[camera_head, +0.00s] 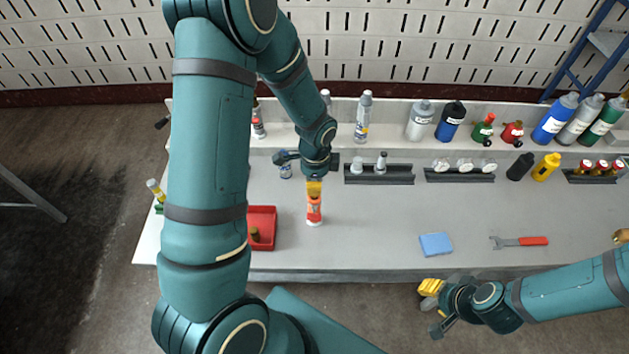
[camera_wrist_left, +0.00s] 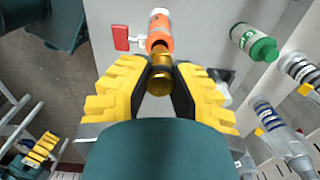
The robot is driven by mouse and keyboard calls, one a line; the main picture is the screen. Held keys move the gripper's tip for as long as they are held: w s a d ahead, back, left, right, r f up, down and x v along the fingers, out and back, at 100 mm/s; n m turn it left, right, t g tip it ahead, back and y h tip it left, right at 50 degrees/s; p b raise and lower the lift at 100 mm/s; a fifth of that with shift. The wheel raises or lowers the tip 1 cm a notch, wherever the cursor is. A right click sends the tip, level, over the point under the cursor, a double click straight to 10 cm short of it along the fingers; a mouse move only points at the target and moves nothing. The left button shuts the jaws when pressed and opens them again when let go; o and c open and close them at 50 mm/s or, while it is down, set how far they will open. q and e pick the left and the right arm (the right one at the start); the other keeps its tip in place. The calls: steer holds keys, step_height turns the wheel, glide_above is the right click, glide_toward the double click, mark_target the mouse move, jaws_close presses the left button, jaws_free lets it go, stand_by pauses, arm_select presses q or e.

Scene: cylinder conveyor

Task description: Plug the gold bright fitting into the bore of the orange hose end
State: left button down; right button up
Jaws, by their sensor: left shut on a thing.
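My left gripper (camera_head: 314,184) is shut on the gold bright fitting, which shows between the yellow fingers in the left wrist view (camera_wrist_left: 160,76). The orange hose end (camera_head: 314,212) stands upright on the bench with a white part at its foot, directly below the gripper in the head view. In the left wrist view the orange hose end (camera_wrist_left: 160,42) lies straight beyond the fitting and overlaps it. I cannot tell whether the fitting is inside the bore or just above it. My right gripper (camera_head: 430,304) is off the bench's front edge; its opening is unclear.
A red tray (camera_head: 263,212) holding a small dark piece lies left of the hose end. A blue sponge (camera_head: 436,244) and a red-handled wrench (camera_head: 520,241) lie to the right. Bottles and dark racks (camera_head: 380,178) line the back. The bench between is clear.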

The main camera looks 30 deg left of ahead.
arm_select(q)
steer(key=shift+f+b, duration=1.35)
steer(key=shift+f, duration=0.25)
steer(key=c, duration=0.9)
jaws_free()
